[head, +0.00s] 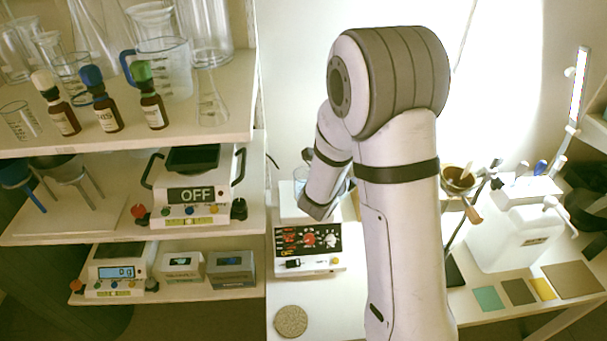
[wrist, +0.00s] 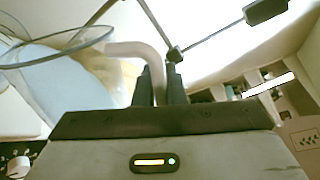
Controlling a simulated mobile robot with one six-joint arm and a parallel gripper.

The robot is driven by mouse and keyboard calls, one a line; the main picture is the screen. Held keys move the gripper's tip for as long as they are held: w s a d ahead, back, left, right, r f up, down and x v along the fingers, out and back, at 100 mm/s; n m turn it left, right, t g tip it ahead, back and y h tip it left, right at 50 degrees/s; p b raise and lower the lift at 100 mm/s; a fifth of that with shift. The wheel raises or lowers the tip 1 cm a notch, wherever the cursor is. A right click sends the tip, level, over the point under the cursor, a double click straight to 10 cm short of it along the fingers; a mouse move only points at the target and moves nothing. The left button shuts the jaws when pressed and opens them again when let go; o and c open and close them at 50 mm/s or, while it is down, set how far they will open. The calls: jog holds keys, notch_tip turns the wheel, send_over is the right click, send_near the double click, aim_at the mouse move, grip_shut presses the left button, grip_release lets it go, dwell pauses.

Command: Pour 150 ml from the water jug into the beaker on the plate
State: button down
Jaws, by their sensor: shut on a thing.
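In the wrist view my gripper (wrist: 160,82) is shut on the pale curved handle (wrist: 138,50) of a clear jug. The jug's rim (wrist: 108,36) and bluish see-through body (wrist: 45,85) fill the left side, and the jug looks tilted. I cannot tell whether water is flowing. In the head view a white hot plate (head: 308,262) with a black control panel stands on the bench. A clear glass vessel (head: 301,176), likely the beaker, shows in part above its top. My arm hides the rest of it, along with my gripper and the jug.
A white jerrycan (head: 515,238) and coloured squares (head: 520,291) are on the right. A round cork mat (head: 291,321) lies in front of the hot plate.

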jog(key=f+m+b, duration=0.1)
jog(key=b, duration=0.2)
jog(key=s+d+f+m+b, duration=0.1)
jog(key=b, duration=0.2)
jog(key=shift+d+f, duration=0.1)
jog(key=shift+f, duration=0.25)
jog(key=shift+s+d+f+t+b, duration=0.15)
jog(key=shift+t+b, duration=0.25)
jog(key=shift+b, duration=0.25)
jog(key=shift+m, duration=0.3)
jog(key=shift+d+f+b, duration=0.15)
jog(key=shift+f+b, duration=0.3)
jog(key=shift+b, duration=0.4)
jog(key=s+d+f+m+t+b, duration=0.1)
jog(key=s+d+f+m+b, duration=0.2)
jog(key=b, duration=1.1)
notch_tip(320, 180, down, 3)
jog(key=shift+d+r+m+y, duration=0.1)
jog(key=shift+d+m+y, duration=0.2)
jog(key=shift+m, duration=0.7)
